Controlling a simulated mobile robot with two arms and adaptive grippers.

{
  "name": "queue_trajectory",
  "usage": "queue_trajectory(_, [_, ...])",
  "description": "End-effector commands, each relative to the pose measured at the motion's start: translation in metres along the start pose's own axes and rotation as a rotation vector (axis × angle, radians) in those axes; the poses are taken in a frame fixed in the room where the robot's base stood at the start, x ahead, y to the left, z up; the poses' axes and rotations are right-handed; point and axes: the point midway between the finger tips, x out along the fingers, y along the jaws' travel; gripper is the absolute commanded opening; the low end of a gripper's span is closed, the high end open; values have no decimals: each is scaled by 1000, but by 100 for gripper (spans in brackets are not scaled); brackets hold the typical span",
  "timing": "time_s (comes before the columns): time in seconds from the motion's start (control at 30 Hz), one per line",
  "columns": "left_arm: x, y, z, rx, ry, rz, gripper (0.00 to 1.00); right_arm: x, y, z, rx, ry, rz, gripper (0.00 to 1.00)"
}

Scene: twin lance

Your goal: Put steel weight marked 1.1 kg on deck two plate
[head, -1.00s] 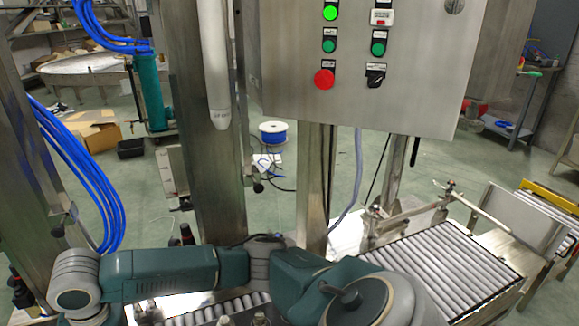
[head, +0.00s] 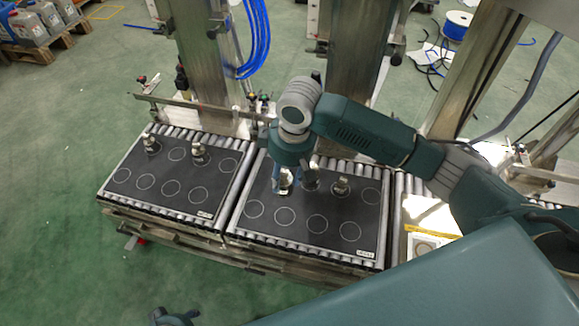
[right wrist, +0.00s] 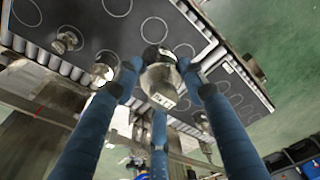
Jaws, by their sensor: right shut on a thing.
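My right gripper (head: 284,184) points down over the right black plate (head: 325,232), its blue fingers shut around a steel weight (head: 287,176). The right wrist view shows this weight (right wrist: 161,82) between the fingers (right wrist: 168,80), with a pale label too blurred to read surely. I cannot tell whether it touches the plate. Two other steel weights, one close beside the gripper (head: 310,178) and one farther right (head: 341,186), stand on the right plate. The left black plate (head: 170,203) carries two weights (head: 151,145) (head: 199,155). The plates' small labels are unreadable.
Both plates, marked with white circles, lie on a roller conveyor (head: 232,190). Steel posts (head: 345,75) stand close behind it. Several circles are empty on both plates.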

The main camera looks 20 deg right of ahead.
Motion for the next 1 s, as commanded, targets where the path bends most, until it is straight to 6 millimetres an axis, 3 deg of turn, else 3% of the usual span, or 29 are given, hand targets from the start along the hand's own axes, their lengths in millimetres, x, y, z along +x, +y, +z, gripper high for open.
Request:
queue_trajectory(0.1, [-20, -1, -11, -2, 18, -2, 51, 29, 1, 3, 1, 4, 1, 0])
queue_trajectory(0.4, [-79, -4, -25, -8, 45, -6, 51, 88, 0, 11, 1, 5, 1, 0])
queue_trajectory(0.6, [-106, -4, -27, -9, 56, -8, 51, 110, 1, 14, 0, 8, 2, 0])
queue_trajectory(0.77, [-114, -5, -27, -10, 59, -9, 51, 117, 1, 15, 0, 7, 2, 0])
queue_trajectory(1.0, [-133, -5, -25, -11, 70, -11, 51, 145, 1, 19, 0, 6, 1, 0])
